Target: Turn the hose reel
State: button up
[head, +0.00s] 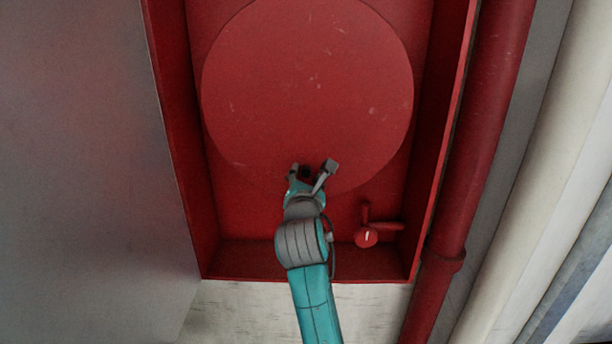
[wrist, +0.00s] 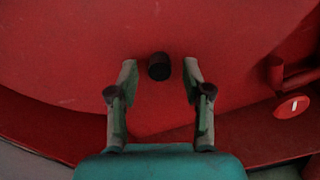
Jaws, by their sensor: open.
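The hose reel (head: 307,80) is a large red disc inside a red cabinet. It also fills much of the wrist view (wrist: 75,50). A short black knob (wrist: 159,66) stands out near the reel's lower edge. In the head view the knob (head: 306,170) is partly hidden by my gripper. My gripper (head: 314,168) is open at the lower part of the disc. In the wrist view its two fingers (wrist: 160,80) stand apart, one on each side of the knob, with gaps on both sides. I cannot tell how deep the knob sits between them.
A red valve with a round handle (head: 366,237) sits at the cabinet's lower right, right of my arm. The cabinet's side walls (head: 436,150) and lower ledge (head: 240,262) frame the reel. A red pipe (head: 490,130) runs down outside on the right. A grey panel (head: 80,150) is at left.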

jog(key=s, duration=1.1)
jog(key=shift+f, duration=0.15)
